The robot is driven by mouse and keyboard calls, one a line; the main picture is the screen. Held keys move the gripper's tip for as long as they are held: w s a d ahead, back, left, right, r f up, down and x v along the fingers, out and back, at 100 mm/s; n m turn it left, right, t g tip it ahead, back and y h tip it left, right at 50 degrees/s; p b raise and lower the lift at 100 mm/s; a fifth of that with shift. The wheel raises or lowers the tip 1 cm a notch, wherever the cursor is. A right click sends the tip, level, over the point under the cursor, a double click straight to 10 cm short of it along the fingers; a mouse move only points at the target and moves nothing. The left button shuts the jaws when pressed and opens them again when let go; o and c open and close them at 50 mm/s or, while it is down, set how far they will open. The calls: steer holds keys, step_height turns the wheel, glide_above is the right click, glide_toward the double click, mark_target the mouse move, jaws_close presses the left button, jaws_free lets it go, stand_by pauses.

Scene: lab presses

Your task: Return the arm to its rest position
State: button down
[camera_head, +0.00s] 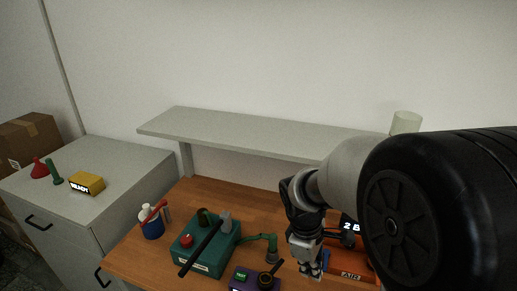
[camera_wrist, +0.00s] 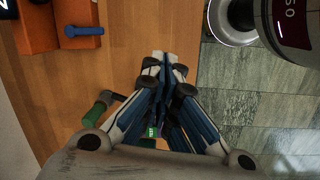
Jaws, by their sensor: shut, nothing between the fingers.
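My arm reaches in from the right of the head view and hangs over the wooden bench (camera_head: 185,194). Bare wood and the bench edge show beyond the fingertips. Whether the fingertips touch the bench cannot be told.
A green press (camera_head: 196,259) with a long black lever and a purple device (camera_head: 241,283) stand left of my gripper. A blue-and-white bottle (camera_head: 152,228) stands farther left. A grey shelf (camera_head: 250,132) runs behind; a grey cabinet (camera_head: 115,163) holds a yellow box (camera_head: 87,183).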

steer(key=s+r+m+t+y, duration=0.1)
steer(key=s+r+m+t, duration=0.1)
steer(key=s+r+m, duration=0.4)
steer(key=s+d+r+m+t+y, duration=0.1)
steer(key=s+r+m, duration=0.4)
steer(key=s, duration=0.8)
step_height(320, 180, up, 2)
steer(key=shift+r+m+t, duration=0.1)
steer(key=shift+m+t, duration=0.3)
steer(key=shift+t, duration=0.4)
